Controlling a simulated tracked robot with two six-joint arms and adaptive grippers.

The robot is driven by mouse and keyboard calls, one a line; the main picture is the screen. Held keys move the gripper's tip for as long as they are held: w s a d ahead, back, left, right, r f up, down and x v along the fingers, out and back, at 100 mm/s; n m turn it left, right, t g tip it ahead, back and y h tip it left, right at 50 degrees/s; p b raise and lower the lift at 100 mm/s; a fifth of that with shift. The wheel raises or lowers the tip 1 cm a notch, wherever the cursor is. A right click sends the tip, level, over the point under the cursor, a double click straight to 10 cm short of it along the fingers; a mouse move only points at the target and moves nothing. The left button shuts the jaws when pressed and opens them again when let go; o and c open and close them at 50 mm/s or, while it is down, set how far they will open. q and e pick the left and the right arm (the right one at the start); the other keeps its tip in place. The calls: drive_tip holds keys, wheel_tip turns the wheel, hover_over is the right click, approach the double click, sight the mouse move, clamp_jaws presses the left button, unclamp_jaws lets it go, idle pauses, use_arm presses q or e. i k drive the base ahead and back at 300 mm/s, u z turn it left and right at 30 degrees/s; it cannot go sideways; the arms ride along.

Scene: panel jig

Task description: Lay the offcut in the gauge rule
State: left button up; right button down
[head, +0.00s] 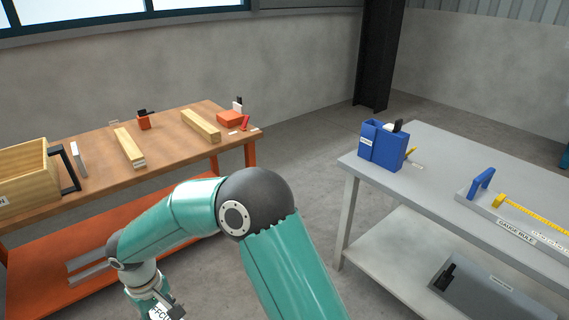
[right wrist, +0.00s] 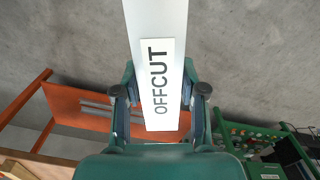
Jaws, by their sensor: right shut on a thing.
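The offcut (right wrist: 155,25) is a pale flat strip with an OFFCUT label. In the right wrist view it lies between the fingers of my right gripper (right wrist: 160,90), which is shut on it. In the head view, part of the offcut's label (head: 159,313) shows at the bottom left edge, below my right wrist; most of the strip is out of frame. The gauge rule (head: 515,238) is on the grey bench at the right, with a blue upright piece and a yellow scale. The offcut is well apart from it. My left gripper is not in view.
The grey bench (head: 440,148) also bears a blue holder (head: 383,148); a grey tray (head: 490,290) is on its lower shelf. The wooden bench (head: 185,128) at left bears a wooden box (head: 25,172) and wood bars (head: 200,125). Open floor (head: 300,140) separates the benches.

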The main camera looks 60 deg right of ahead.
sight(535, 225)
drive_tip(key=u, duration=1.55)
drive_tip(key=i, duration=0.1)
drive_tip(key=z, duration=2.8)
